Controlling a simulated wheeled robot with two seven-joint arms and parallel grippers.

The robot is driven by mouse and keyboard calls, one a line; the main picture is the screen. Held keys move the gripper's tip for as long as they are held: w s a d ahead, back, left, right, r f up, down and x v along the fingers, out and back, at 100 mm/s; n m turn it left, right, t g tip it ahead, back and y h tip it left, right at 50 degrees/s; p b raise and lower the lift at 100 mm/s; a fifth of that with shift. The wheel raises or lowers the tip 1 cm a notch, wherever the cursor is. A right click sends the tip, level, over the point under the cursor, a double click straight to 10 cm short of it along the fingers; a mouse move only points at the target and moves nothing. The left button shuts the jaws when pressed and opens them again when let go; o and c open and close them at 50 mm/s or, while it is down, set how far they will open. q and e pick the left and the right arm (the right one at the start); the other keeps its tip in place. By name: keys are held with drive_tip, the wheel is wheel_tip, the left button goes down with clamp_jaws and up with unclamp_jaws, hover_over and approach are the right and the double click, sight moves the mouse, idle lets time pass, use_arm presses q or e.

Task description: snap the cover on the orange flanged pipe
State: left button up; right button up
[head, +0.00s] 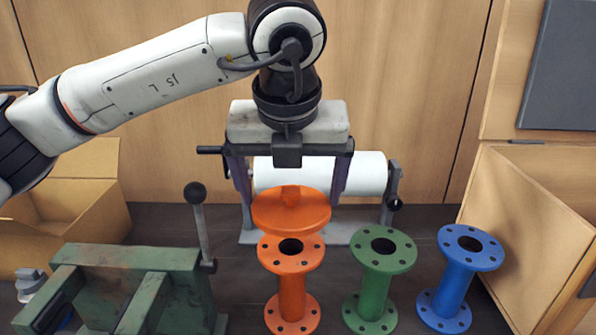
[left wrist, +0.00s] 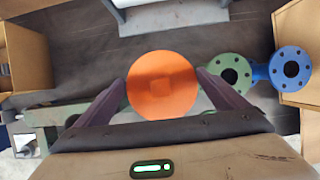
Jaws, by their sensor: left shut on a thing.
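The orange flanged pipe (head: 292,290) stands upright on the dark floor, its top flange and open bore showing in the head view. The orange cover (head: 291,212) is a round disc with a small knob on top. My left gripper (head: 290,192) points down and is shut on the cover, which also shows between the fingers in the left wrist view (left wrist: 162,85). In the head view the cover appears just above and behind the pipe's top flange, apart from it or overlapping it in sight. In the left wrist view the orange pipe is hidden. My right gripper is not in view.
A green flanged pipe (head: 376,285) and a blue one (head: 458,280) stand to the right. A green metal bench (head: 130,258) with a lever is at left. A white roll (head: 365,173) on a stand is behind.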

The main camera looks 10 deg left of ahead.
sight(290, 208)
use_arm(q)
drive_tip(key=shift+s+f, duration=0.15)
drive_tip(key=shift+f, duration=0.15)
drive_tip(key=shift+s+f, duration=0.1)
drive_tip(key=shift+f, duration=0.15)
drive_tip(key=shift+f+b, duration=0.8)
drive_tip(key=shift+f, duration=0.8)
wheel_tip(290, 208, down, 2)
drive_tip(key=shift+b, duration=1.15)
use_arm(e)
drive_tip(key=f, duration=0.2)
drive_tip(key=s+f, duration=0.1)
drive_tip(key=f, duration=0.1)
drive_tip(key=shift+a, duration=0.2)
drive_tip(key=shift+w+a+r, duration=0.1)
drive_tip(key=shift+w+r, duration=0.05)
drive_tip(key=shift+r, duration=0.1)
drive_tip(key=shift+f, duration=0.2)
use_arm(q)
drive_tip(key=shift+w+b, duration=0.2)
drive_tip(key=shift+b, duration=0.15)
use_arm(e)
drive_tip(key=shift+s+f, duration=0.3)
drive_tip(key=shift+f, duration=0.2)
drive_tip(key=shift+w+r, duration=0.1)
